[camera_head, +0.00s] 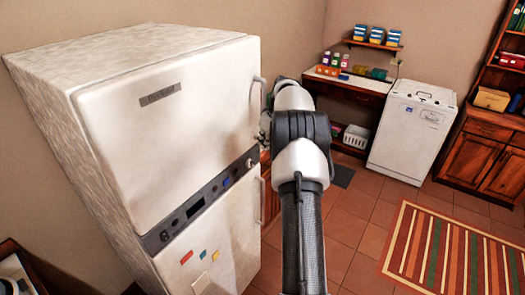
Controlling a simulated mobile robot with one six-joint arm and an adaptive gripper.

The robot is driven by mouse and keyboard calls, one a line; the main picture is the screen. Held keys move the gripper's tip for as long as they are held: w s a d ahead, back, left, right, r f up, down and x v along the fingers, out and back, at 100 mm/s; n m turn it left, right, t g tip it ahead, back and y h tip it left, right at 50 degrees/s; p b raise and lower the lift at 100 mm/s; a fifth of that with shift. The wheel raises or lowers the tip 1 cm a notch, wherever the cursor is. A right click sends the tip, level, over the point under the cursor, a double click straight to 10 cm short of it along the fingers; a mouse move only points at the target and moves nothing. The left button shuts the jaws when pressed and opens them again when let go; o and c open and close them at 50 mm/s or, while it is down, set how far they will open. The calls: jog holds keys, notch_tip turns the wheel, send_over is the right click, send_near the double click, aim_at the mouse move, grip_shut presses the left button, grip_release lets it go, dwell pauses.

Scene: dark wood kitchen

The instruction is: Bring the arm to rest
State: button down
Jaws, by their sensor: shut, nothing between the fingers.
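My arm rises from the bottom centre of the view and bends at a dark joint beside the fridge's right edge. A small part of my gripper (265,127) shows just left of this joint, close to the upper fridge door's handle. It is shut and holds nothing. The arm hides much of it, and I cannot tell whether it touches the fridge.
A white fridge (170,130) with both doors shut fills the left. A wooden counter (345,85) with bottles, a white dishwasher (412,135) and a wooden cabinet (485,150) stand behind. Tiled floor and a striped rug (455,255) lie open at right.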

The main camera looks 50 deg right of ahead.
jog(key=a+r+b, duration=0.2)
jog(key=a+r, duration=0.2)
jog(key=a, duration=0.3)
jog(key=a+r+b, duration=0.2)
jog(key=a+r, duration=0.3)
jog(key=a, duration=0.3)
jog(key=s+a+r+b, duration=0.1)
jog(key=s+a+b, duration=0.15)
jog(key=a, duration=0.45)
jog(key=s+a+r+b, duration=0.1)
jog(key=s+a+b, duration=0.15)
jog(key=a, duration=0.55)
jog(key=s+a+f+n+b, duration=0.1)
jog(key=s+a+f+b, duration=0.2)
jog(key=s+a, duration=0.8)
jog(key=s+a+f+b, duration=0.3)
jog(key=s+a+f, duration=0.5)
jog(key=s+f, duration=0.3)
jog(key=shift+s+a+f+y+b, duration=0.15)
jog(key=shift+s+f+y+b, duration=0.2)
jog(key=shift+s, duration=0.8)
jog(key=shift+r, duration=0.1)
